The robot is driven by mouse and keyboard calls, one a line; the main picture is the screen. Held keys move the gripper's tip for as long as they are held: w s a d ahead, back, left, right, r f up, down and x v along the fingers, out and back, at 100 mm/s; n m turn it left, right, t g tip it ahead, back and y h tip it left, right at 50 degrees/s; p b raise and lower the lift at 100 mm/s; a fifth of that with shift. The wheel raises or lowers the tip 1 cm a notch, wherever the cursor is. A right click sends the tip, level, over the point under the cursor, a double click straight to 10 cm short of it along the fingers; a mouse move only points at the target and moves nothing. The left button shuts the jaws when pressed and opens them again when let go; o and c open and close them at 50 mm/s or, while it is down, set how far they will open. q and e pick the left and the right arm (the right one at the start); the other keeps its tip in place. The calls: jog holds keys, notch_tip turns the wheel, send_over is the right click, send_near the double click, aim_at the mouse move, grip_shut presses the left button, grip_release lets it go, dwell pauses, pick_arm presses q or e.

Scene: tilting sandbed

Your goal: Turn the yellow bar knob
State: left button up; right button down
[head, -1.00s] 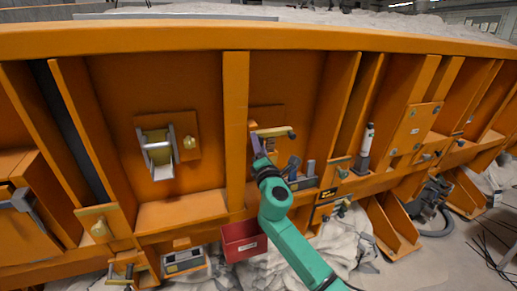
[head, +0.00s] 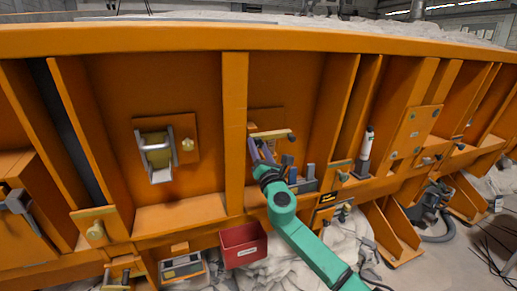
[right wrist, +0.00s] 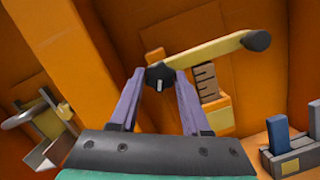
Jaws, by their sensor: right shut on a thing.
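The yellow bar knob (head: 272,134) is on an orange plate in the recess right of the central upright. It is a yellow bar with a dark end at the right. In the right wrist view the yellow bar (right wrist: 212,48) slopes up to the right from a dark hub (right wrist: 160,77) with a white mark to a black end knob. My right gripper (head: 260,148) has its purple fingers on both sides of that hub; they also show in the right wrist view (right wrist: 158,84). It is shut on the hub end. My left gripper is out of view.
A roller in a grey bracket (head: 157,155) and a small yellow knob (head: 187,144) sit in the left recess. Blue-grey blocks (head: 305,180) stand just below right of my gripper. A red bin (head: 243,244) is below. Orange ribs flank the recess.

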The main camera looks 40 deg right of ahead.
jog(key=shift+a+f, duration=0.1)
jog(key=shift+f, duration=0.2)
jog(key=c, duration=0.8)
grip_release()
jog(key=shift+o, duration=0.2)
jog(key=shift+r, duration=0.15)
jog(key=b+v, duration=0.3)
jog(key=v, duration=1.1)
jog(key=shift+s, duration=0.25)
jog(key=shift+a, duration=0.1)
